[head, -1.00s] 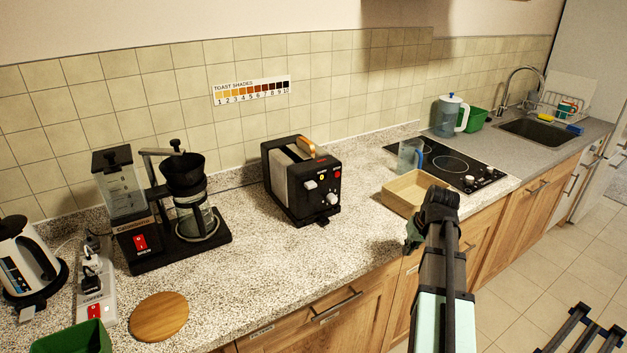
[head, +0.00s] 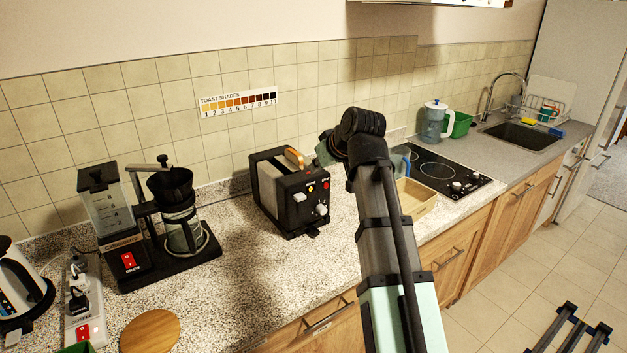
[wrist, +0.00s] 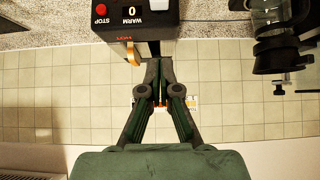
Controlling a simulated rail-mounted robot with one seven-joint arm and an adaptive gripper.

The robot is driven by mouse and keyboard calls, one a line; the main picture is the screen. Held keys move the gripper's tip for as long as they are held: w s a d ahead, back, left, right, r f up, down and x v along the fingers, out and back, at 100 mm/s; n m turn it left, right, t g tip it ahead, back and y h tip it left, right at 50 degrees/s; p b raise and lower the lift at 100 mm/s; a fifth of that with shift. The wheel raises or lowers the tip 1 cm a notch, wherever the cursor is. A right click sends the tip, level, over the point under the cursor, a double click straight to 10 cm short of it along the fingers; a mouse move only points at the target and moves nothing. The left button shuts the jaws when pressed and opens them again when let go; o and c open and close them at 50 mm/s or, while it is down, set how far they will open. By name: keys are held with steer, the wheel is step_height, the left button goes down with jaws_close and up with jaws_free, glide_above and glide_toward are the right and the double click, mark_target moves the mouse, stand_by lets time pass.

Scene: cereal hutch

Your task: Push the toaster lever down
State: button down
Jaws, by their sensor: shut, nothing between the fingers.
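The black and silver toaster (head: 290,190) stands on the counter, with bread (head: 294,158) showing at its top. A white lever knob (head: 299,197) is on its front, raised near the upper part, with a white dial (head: 321,209) beside it. In the wrist view the toaster's front (wrist: 125,12) is at the top edge, upside down, and a white part (wrist: 158,4) is cut off there. My gripper (wrist: 158,65) is shut and empty, its fingertips by the toaster's top edge. In the head view my arm hides most of my gripper.
A coffee maker (head: 128,242) stands left of the toaster. A wooden tray (head: 416,198), a blue pitcher (head: 402,160) and the hob (head: 440,165) are to the right. The counter before the toaster is clear. A tiled wall (head: 230,140) is behind.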

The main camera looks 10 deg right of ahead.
steer(key=p, duration=0.3)
glide_above(299, 194)
steer(key=s, duration=0.2)
steer(key=f, duration=0.7)
steer(key=shift+s+d, duration=0.1)
steer(key=shift+d, duration=0.3)
steer(key=shift+s+f, duration=0.2)
steer(key=shift+f, duration=0.85)
steer(key=shift+f+p, duration=0.35)
steer(key=shift+f, duration=0.6)
steer(key=shift+w, duration=0.1)
step_height(299, 194, down, 7)
steer(key=b, duration=0.4)
steer(key=shift+s+r, duration=0.1)
steer(key=shift+s, duration=0.1)
